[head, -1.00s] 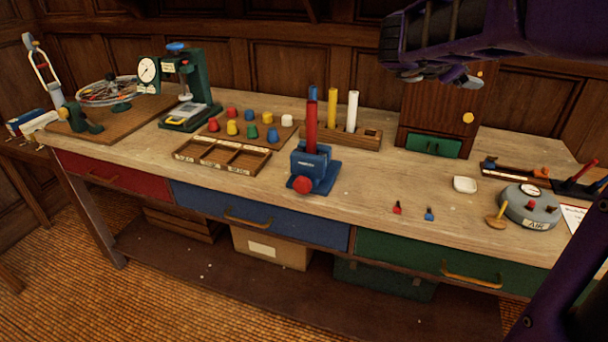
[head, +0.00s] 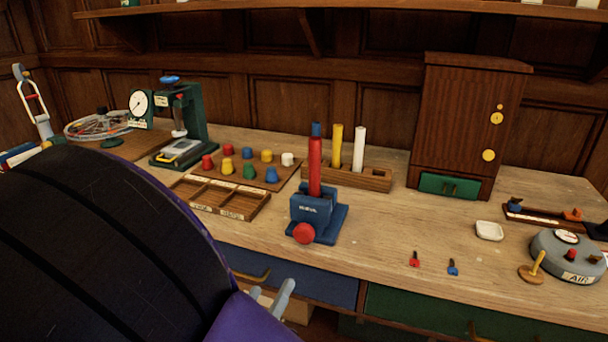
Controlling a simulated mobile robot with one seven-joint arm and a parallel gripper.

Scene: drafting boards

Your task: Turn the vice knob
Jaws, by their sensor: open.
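The blue vice (head: 317,218) stands on the bench in the middle of the head view. Its round red knob (head: 304,233) faces the front edge and is unobstructed. A red rod (head: 315,166) stands upright in the vice's jaws. A blue tip shows just above the rod; I cannot tell whether it belongs to it or to something behind. My gripper (head: 270,298) is at the lower left, in front of the bench and nearer the camera, below and left of the knob. Only its pale fingers show in part; it is open, apart from the vice, with nothing seen between the fingers.
A wooden rack (head: 370,178) with yellow and white rods stands behind the vice. A divided tray (head: 220,200) and a board of coloured pegs (head: 247,170) lie left. Small red (head: 414,260) and blue (head: 453,267) pieces lie right. The bench right of the vice is mostly clear.

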